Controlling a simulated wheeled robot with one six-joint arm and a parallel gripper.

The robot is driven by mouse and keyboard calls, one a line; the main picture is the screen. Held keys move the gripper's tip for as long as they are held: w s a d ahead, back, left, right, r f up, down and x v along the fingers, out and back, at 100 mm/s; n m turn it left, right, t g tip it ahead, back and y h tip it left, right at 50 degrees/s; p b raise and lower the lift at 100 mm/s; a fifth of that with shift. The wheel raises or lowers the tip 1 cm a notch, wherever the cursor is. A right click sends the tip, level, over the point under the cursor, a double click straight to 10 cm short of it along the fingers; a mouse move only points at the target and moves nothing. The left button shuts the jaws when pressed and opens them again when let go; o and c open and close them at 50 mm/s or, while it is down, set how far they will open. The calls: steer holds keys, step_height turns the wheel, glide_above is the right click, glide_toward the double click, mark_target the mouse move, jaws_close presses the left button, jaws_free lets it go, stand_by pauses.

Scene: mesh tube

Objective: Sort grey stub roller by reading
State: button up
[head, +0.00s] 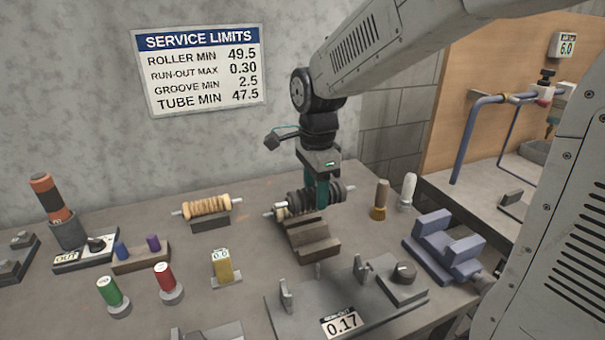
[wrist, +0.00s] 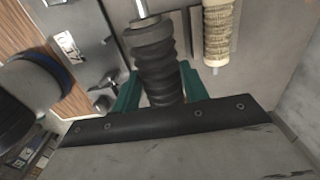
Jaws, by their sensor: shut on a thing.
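A dark grey ribbed roller (head: 330,193) with metal stub shafts is held between the teal fingers of my gripper (head: 318,192). The wrist view shows the same roller (wrist: 155,60) between the fingers. It appears just above or behind a brown V-shaped cradle (head: 310,238); whether it touches is unclear. The run-out fixture (head: 275,312) in front has two empty-looking supports and a display (head: 342,324) reading 0.17. A wall sign (head: 200,70) lists roller min 49.5, run-out max 0.30, groove min 2.5 and tube min 47.5.
A cream ribbed roller (head: 207,206) rests on a stand to the left. A yellow gauge (head: 222,266) reads 0.0. Green (head: 109,291) and red (head: 164,276) capped pieces stand front left. A blue-grey vice-like block (head: 440,248) is at right. Bare bench lies around the yellow gauge.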

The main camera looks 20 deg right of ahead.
steer(key=shift+w+d+f, duration=0.15)
steer(key=shift+w+f, duration=0.1)
steer(key=shift+w, duration=0.05)
steer(key=shift+s+f, duration=0.1)
steer(key=shift+f, duration=3.65)
steer(key=shift+a+f, duration=0.15)
steer(key=shift+f, duration=0.55)
steer(key=shift+a+f, duration=0.15)
steer(key=shift+f, duration=0.5)
steer(key=o, duration=1.3)
steer(key=shift+r, duration=0.1)
steer(key=shift+r, duration=7.35)
